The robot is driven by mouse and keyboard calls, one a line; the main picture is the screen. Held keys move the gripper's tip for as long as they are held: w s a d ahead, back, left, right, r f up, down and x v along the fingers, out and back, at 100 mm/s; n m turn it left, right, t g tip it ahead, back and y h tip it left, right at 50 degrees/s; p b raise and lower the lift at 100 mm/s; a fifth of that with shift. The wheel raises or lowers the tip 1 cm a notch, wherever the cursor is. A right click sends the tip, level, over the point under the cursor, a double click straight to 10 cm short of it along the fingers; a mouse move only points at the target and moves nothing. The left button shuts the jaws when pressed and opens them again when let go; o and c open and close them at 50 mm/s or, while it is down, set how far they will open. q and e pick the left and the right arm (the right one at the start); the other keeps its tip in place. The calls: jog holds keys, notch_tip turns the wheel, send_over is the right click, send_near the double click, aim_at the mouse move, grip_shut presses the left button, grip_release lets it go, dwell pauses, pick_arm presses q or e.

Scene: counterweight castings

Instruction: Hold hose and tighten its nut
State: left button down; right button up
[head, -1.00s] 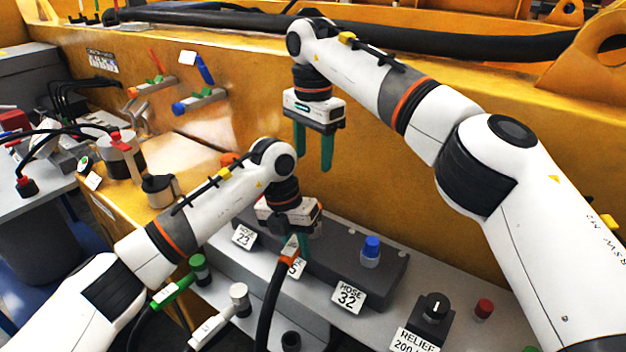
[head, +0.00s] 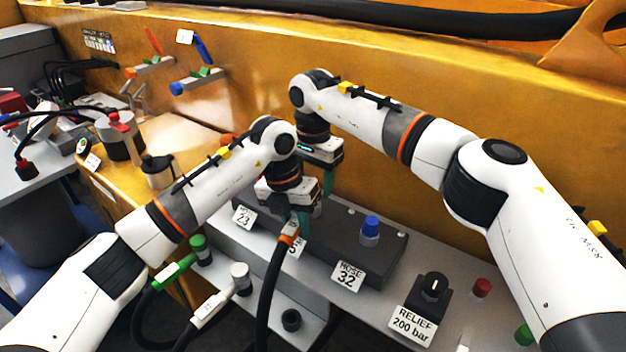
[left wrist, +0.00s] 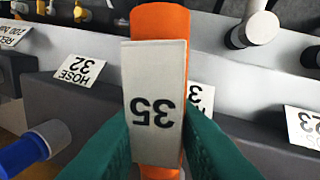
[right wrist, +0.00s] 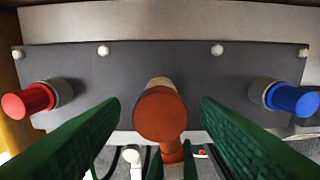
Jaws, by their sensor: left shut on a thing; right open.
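The orange-ended hose (left wrist: 160,22) carries a white tag reading 35, upside down in the left wrist view. My left gripper (left wrist: 155,135) is shut on this hose end, one green finger on each side. In the head view the black hose (head: 271,285) hangs below the left gripper (head: 300,222). My right gripper (right wrist: 160,112) is open, its fingers apart on either side of the orange-brown hose end (right wrist: 160,113), not visibly touching it. A tan fitting shows just behind that end; the nut's threads are not distinguishable. In the head view the right fingertips are partly hidden behind my left gripper.
The dark manifold block (head: 345,240) has a blue-capped port (right wrist: 290,99) and a red-capped port (right wrist: 30,100) flanking the hose. Nearby are the HOSE 32 plate (head: 348,276), relief knob (head: 432,287), and green (head: 172,270) and white (head: 212,307) hose ends.

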jog(key=shift+f, duration=0.2)
jog(key=shift+c, duration=0.3)
jog(key=c, duration=0.9)
jog(key=m, duration=0.4)
jog(key=shift+m, duration=0.4)
jog(key=shift+c, duration=0.2)
jog(key=o, duration=1)
notch_tip(320, 180, up, 12)
